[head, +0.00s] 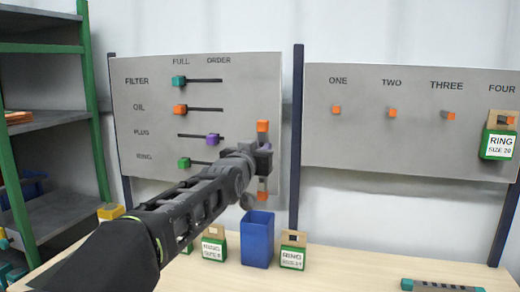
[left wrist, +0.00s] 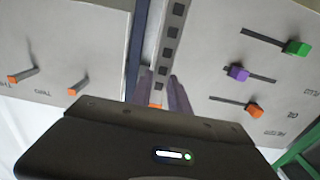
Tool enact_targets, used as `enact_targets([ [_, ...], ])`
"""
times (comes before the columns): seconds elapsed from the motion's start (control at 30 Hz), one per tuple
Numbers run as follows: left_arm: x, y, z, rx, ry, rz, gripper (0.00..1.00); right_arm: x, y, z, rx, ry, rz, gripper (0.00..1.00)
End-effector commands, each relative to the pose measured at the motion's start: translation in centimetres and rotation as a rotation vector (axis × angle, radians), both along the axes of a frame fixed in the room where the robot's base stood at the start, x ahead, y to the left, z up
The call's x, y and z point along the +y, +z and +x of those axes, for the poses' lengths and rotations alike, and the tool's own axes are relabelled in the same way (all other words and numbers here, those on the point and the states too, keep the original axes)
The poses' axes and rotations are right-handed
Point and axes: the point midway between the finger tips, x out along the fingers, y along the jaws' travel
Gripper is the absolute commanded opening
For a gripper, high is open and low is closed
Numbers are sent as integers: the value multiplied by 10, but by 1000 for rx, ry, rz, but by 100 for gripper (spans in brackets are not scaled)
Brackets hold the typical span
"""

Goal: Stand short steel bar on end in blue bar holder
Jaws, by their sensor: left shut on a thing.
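My left gripper (head: 262,152) is shut on a steel bar with orange ends (head: 263,127). The bar stands about upright, its lower orange end below the gripper. In the head view this lower end shows just above the blue bar holder (head: 257,240), apart from it. The holder is an open-topped blue box on the table; its inside is hidden. In the left wrist view the grey bar with dark square holes (left wrist: 170,45) runs between the fingers (left wrist: 160,88). My right gripper is not in view.
Another bar (head: 440,286) with a teal end lies at the table's front right. Green ring boxes (head: 292,252) (head: 213,245) flank the holder. Behind are a board with coloured sliders (head: 200,110) and a board with orange pegs (head: 420,140), one bearing a ring box (head: 499,143).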

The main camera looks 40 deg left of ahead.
Motion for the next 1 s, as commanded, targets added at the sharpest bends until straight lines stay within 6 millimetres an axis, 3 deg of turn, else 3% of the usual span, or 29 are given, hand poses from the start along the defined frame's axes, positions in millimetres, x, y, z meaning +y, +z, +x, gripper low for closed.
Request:
enact_targets([
  [1.0, 0, -90, 0, -2, 0, 1, 0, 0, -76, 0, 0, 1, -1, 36],
])
